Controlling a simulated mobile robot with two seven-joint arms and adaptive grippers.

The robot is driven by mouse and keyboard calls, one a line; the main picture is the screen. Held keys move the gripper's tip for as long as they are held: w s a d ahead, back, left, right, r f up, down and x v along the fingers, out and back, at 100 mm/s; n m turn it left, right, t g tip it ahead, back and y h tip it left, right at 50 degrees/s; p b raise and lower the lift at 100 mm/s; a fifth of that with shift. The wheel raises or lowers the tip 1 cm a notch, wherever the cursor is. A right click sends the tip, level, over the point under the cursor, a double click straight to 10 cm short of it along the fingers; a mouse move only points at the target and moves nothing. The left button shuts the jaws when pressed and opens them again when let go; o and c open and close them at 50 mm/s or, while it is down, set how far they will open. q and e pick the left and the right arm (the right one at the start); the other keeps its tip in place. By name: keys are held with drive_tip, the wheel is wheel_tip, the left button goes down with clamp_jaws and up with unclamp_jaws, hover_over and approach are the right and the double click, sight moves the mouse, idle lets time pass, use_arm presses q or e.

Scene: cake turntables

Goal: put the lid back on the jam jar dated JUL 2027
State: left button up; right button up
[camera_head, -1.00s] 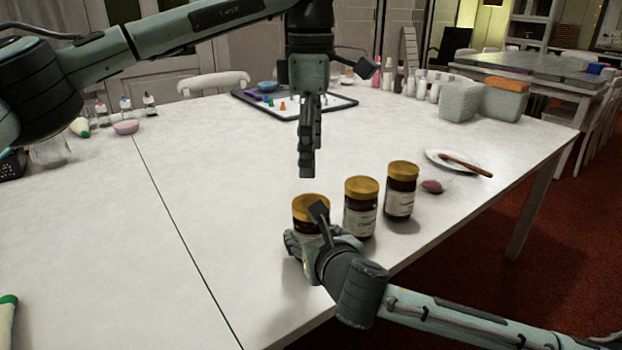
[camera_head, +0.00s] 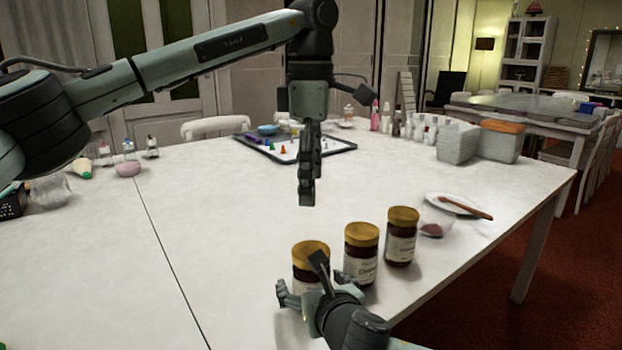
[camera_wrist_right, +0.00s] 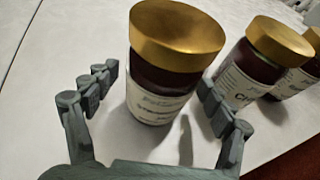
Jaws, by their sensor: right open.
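Three jam jars with gold lids stand in a row near the table's front edge: a left jar (camera_head: 310,281), a middle jar (camera_head: 361,268) and a right jar (camera_head: 401,248). My right gripper (camera_head: 312,287) is open, its fingers on either side of the left jar. In the right wrist view, that jar (camera_wrist_right: 155,98) stands upright between the spread fingers, with a gap at the left finger. Its label seems to read "Strawberry"; no date is readable on any jar. No loose lid is visible. My left gripper (camera_head: 307,200) hangs above the mid-table, seen edge-on, its opening unclear.
A white plate (camera_head: 447,210) with a wooden utensil and a small dish (camera_head: 434,228) of red stuff lie right of the jars. A dark-rimmed tray (camera_head: 345,150), bottles (camera_head: 420,128) and stacked boxes (camera_head: 458,142) stand at the back. The left table half is largely clear.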

drive_tip(key=v, duration=1.2)
drive_tip(key=shift+w+r, duration=0.1)
